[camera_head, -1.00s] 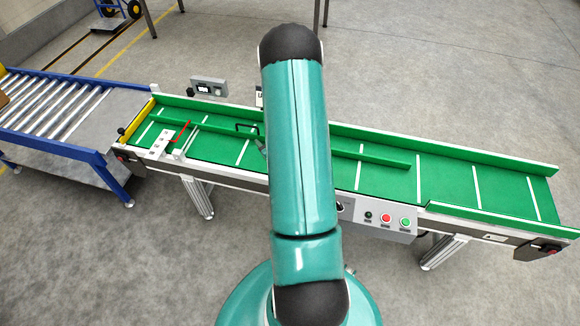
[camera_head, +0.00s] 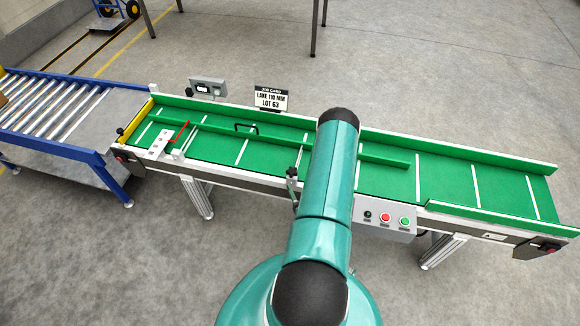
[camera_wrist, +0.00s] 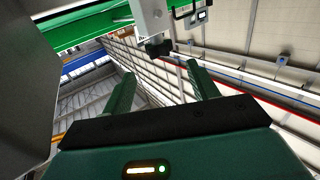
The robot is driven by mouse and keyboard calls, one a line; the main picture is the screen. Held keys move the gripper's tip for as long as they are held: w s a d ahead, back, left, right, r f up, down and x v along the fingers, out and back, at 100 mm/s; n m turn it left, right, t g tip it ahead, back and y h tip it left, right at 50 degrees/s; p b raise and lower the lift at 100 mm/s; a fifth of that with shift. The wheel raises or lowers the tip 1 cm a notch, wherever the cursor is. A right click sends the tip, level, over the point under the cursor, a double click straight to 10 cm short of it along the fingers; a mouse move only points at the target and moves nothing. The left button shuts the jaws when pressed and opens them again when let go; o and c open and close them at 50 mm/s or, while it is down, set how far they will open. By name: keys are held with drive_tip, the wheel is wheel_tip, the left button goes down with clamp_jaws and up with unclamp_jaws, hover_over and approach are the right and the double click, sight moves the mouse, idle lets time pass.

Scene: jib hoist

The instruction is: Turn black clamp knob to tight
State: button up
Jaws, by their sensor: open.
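The black clamp knob (camera_wrist: 158,47) shows in the wrist view at the end of a pale grey block (camera_wrist: 150,18), just beyond my fingertips. My gripper (camera_wrist: 162,80) is open. Its two green fingers are apart, and the knob lies ahead of the gap between them, with nothing held. In the head view, a small grey clamp part with a dark top (camera_head: 292,172) stands at the conveyor's near edge, left of my arm. My gripper is hidden behind my arm there. The knob's marking or turn position cannot be read.
The green conveyor (camera_head: 460,185) has a long green guide rail (camera_head: 375,155) across it. A control box (camera_head: 385,222) with red and green buttons is on the near side. A job card (camera_head: 271,99) reads "LANE 110 MM LOT 63". A blue roller table (camera_head: 60,148) adjoins at left.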

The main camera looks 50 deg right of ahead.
sight(292, 173)
drive_tip(key=x, duration=1)
drive_tip(key=shift+w+d, duration=0.15)
drive_tip(key=shift+w, duration=0.1)
drive_tip(key=c, duration=1)
